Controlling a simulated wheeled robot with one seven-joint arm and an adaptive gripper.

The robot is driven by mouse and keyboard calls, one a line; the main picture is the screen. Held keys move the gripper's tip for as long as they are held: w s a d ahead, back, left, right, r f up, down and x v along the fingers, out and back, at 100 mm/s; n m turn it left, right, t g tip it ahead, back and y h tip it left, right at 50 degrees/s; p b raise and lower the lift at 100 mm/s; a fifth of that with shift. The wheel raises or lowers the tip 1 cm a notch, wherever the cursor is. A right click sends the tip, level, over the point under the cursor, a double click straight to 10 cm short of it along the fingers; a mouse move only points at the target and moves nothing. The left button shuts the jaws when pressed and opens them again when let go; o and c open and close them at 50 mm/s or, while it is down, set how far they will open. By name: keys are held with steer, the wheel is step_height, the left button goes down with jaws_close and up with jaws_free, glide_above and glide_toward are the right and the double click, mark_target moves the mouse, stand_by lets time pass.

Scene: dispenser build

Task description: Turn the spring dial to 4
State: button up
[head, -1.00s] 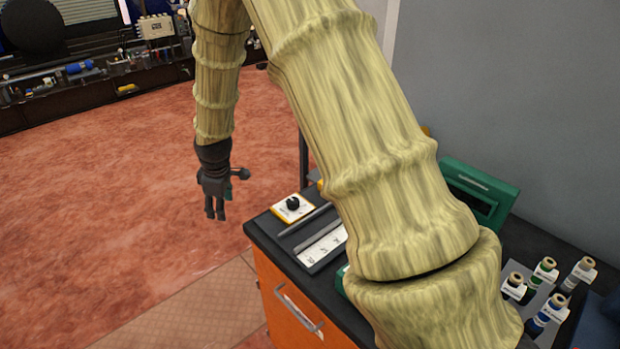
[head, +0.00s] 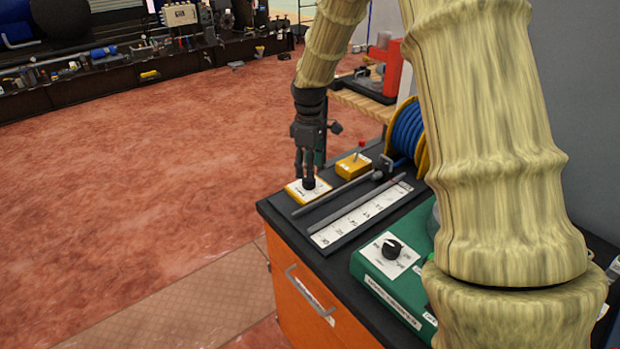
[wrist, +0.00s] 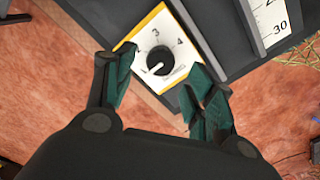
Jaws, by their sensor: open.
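The spring dial is a black round knob (wrist: 159,60) on a white plate with a yellow border (wrist: 140,40). In the wrist view the numbers 3 and 4 show above and to the upper right of the knob. A white mark on the knob seems to point to the lower left, away from the 4. In the head view the dial plate (head: 294,191) lies at the bench's left corner. My gripper (wrist: 160,66) is open, its fingers on either side of the knob in the picture; it also shows right above the dial in the head view (head: 307,173). Contact cannot be told.
A dark rod (head: 335,194) and a white scale strip (head: 360,215) lie beside the dial. A green box (head: 372,268) with another black knob (head: 391,249) is nearer. A yellow box with a red-topped lever (head: 354,165) and a blue coil (head: 405,130) stand behind.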

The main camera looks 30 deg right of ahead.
mark_target(309, 183)
steer(key=shift+f, duration=2.5)
steer(key=shift+p, duration=0.3)
steer(key=c, duration=1.1)
